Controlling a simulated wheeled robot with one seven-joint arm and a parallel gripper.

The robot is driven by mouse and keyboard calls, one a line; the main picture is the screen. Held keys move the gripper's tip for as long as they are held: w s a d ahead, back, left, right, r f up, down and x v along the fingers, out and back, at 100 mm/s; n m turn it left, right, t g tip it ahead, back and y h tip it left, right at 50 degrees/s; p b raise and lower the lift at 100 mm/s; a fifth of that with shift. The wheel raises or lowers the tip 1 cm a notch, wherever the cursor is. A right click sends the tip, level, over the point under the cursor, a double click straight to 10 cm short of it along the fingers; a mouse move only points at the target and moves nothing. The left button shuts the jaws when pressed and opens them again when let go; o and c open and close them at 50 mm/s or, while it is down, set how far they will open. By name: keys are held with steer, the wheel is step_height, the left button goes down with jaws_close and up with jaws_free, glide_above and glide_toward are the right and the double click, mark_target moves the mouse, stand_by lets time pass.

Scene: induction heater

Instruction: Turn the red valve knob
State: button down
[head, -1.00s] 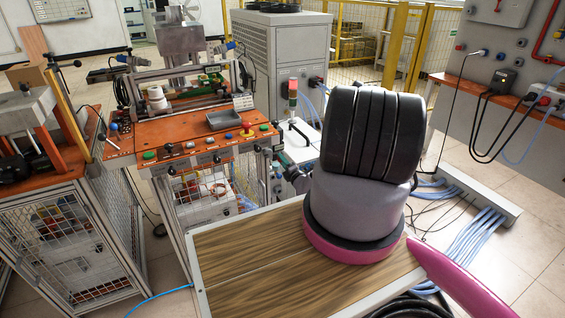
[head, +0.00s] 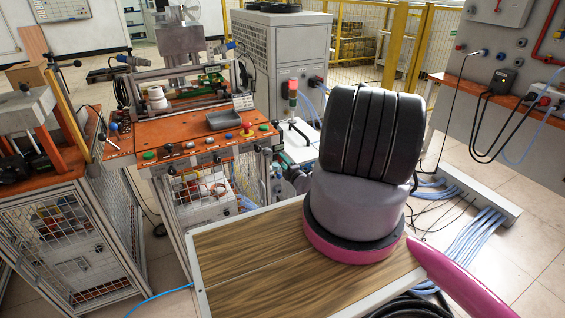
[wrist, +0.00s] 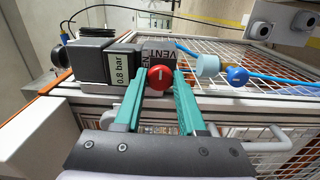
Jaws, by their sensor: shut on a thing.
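The red valve knob (wrist: 160,77) is round with a pale line on its face, and it shows in the middle of the wrist view. It sits beside a grey valve block with a "0.8 bar" label (wrist: 119,72) and a "VENT" label (wrist: 152,58). My gripper (wrist: 161,84) has its two teal fingers on either side of the knob, shut on it. The pale line on the knob runs roughly across the picture, from finger to finger. In the head view my arm hides the gripper, and I cannot make out the knob there.
A blue fitting (wrist: 238,76) with a blue hose and a pale blue cylinder (wrist: 207,65) stand right of the knob. Wire mesh (wrist: 270,68) lies behind. In the head view, the orange workbench (head: 190,128) stands at the left, and a wooden-topped table (head: 270,262) is in front.

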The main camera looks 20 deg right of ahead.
steer(key=c, duration=0.5)
jaws_free()
steer(key=s, duration=1.1)
steer(key=shift+d, duration=0.15)
